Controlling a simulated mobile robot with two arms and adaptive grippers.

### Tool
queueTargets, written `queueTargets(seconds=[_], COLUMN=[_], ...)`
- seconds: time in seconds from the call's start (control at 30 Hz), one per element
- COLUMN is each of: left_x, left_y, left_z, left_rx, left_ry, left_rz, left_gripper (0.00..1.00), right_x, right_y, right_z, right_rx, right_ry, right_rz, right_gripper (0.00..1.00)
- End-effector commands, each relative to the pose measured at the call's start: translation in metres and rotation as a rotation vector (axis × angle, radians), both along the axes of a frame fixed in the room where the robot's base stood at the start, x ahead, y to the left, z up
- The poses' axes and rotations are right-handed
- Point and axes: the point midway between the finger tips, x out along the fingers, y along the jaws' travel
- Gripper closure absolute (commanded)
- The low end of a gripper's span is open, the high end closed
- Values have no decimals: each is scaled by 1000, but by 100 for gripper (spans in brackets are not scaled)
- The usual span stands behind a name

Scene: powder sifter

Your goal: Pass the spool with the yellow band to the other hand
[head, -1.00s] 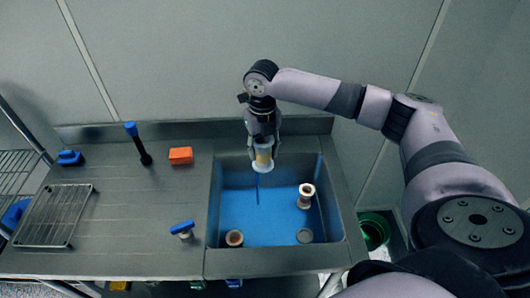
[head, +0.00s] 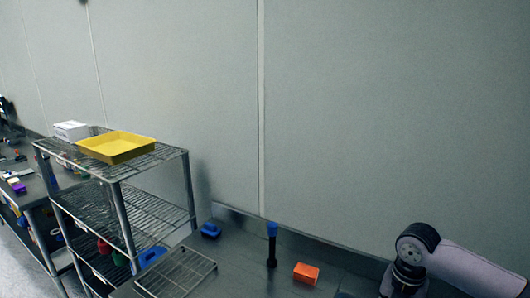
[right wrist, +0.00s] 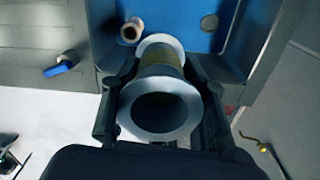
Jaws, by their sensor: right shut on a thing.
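The spool with the yellow band (right wrist: 159,102) is in the right wrist view, a pale flanged tube with a dull yellow middle. My right gripper (right wrist: 160,85) is shut on its middle, one finger on each side, with the near flange facing the camera. It is held above the blue sink basin. In the head view only the upper part of my right arm's wrist shows at the bottom right; its fingers and the spool are out of that picture. My left gripper is in neither view.
Another spool (right wrist: 131,31) stands in the blue basin (right wrist: 195,38). A drying rack (head: 176,272), orange block (head: 306,273), blue-topped dark tool (head: 272,245) and blue item (head: 210,230) are on the counter. A wire shelf (head: 165,150) bearing a yellow tray (head: 117,158) stands left.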

Motion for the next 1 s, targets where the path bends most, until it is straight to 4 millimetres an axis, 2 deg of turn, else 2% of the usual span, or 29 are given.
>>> queueTargets(seconds=[0.03, 0.4, 1.0], left_x=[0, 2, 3], left_y=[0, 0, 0], left_z=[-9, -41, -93], left_rx=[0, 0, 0], left_ry=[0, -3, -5], left_rz=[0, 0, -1], left_gripper=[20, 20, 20], right_x=[-4, -35, -93], right_y=[6, 42, 85], right_z=[-7, -25, -55], right_rx=[1, -1, -17], right_ry=[1, 18, 25], right_rz=[-76, -729, -1788], right_gripper=[95, 95, 95])
